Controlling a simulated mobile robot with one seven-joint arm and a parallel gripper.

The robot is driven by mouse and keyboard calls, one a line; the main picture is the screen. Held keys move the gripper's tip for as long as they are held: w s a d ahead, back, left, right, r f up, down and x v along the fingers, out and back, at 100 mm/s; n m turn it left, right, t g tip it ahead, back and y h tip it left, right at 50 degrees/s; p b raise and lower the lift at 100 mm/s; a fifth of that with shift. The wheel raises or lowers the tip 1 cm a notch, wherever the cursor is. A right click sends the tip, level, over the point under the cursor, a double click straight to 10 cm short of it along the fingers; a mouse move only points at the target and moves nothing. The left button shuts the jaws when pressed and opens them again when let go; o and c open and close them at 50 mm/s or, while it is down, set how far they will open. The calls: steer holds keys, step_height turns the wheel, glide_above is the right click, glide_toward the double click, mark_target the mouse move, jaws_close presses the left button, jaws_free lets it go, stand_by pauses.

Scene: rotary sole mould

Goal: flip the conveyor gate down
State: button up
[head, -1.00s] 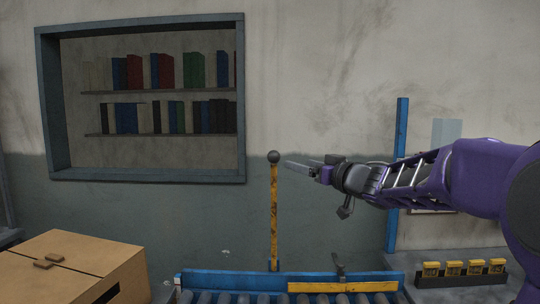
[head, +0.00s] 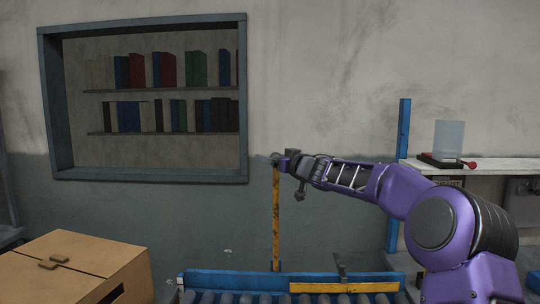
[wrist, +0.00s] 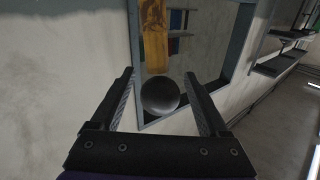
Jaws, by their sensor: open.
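The conveyor gate is an upright yellow, worn bar (head: 276,225) with a dark ball knob (head: 276,158) on top, standing at the back of the roller conveyor. My gripper (head: 281,159) is at the knob in the head view, partly covering it. In the wrist view the dark ball (wrist: 160,95) lies between the two open fingers of my gripper (wrist: 162,100), with a gap on each side. The yellow bar (wrist: 155,35) shows beyond the ball.
The conveyor (head: 230,281) has a blue side rail and a yellow strip (head: 343,287). A cardboard box (head: 75,265) is at the lower left. A blue post (head: 402,140) and a shelf with a translucent container (head: 448,140) are at right. A wall window (head: 243,100) shows books.

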steer(key=shift+w+a, duration=0.4)
steer(key=shift+w, duration=0.1)
jaws_close()
stand_by(1.2)
